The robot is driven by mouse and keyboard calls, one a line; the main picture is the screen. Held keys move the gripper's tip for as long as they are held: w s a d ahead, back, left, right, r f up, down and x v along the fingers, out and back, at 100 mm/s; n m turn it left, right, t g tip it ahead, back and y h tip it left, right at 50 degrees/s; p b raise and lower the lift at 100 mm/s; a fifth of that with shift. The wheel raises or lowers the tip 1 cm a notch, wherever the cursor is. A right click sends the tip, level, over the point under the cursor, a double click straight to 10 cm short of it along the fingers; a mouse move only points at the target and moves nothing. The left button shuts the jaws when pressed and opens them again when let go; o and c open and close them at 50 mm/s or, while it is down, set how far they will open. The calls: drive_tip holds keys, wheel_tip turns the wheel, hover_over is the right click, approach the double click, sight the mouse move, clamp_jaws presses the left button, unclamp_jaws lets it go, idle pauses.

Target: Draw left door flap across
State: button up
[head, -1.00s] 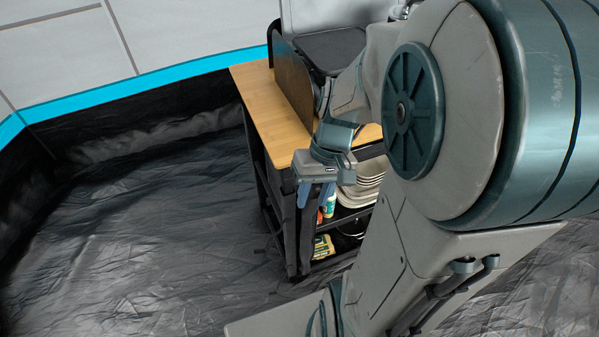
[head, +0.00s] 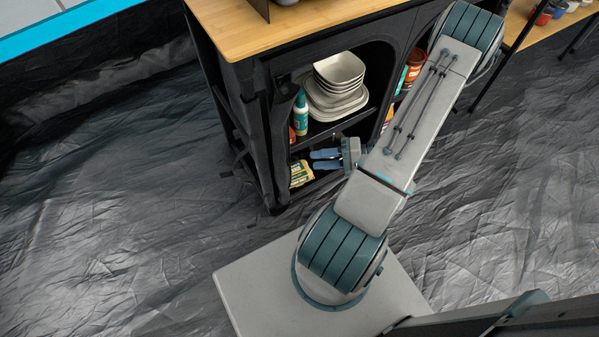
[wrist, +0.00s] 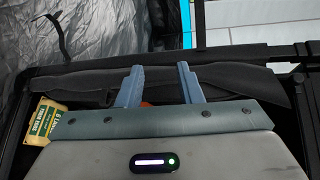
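The left door flap (head: 266,125) is black fabric, gathered in a bunch along the left post of the cupboard opening. In the wrist view it shows as a dark roll (wrist: 225,80) running across behind my fingertips. My gripper (head: 312,160) points left inside the lower part of the opening, a little right of the flap in the head view. Its two blue fingers also show apart in the wrist view (wrist: 160,72), with nothing clearly held between them. I cannot tell whether the fingertips touch the fabric.
The cupboard (head: 232,85) has a wooden top. Bowls and plates (head: 335,90) sit on its upper shelf, beside a green-white bottle (head: 300,113). A yellow box (head: 301,173) is low at the left, near my fingers; it also shows in the wrist view (wrist: 42,120). Floor is clear left.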

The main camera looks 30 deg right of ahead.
sight(294, 163)
drive_tip(key=s+d+f+m+t+h+b, duration=0.2)
drive_tip(key=f+m+t+h, duration=0.15)
drive_tip(key=f, duration=0.45)
drive_tip(key=s+d+f+m+t+h+b, duration=0.1)
drive_tip(key=d+f+m+t+h+b, duration=0.15)
drive_tip(key=f+t, duration=0.4)
drive_tip(key=shift+g, duration=0.8)
drive_tip(key=b+x, duration=0.1)
drive_tip(key=x, duration=0.3)
drive_tip(key=f+x, duration=0.1)
drive_tip(key=x, duration=0.4)
drive_tip(key=b+x, duration=0.1)
drive_tip(key=x, duration=0.4)
drive_tip(key=shift+s+a+f+b, duration=0.15)
drive_tip(key=shift+s+a+b, duration=0.05)
drive_tip(key=shift+a+b, duration=0.1)
clamp_jaws()
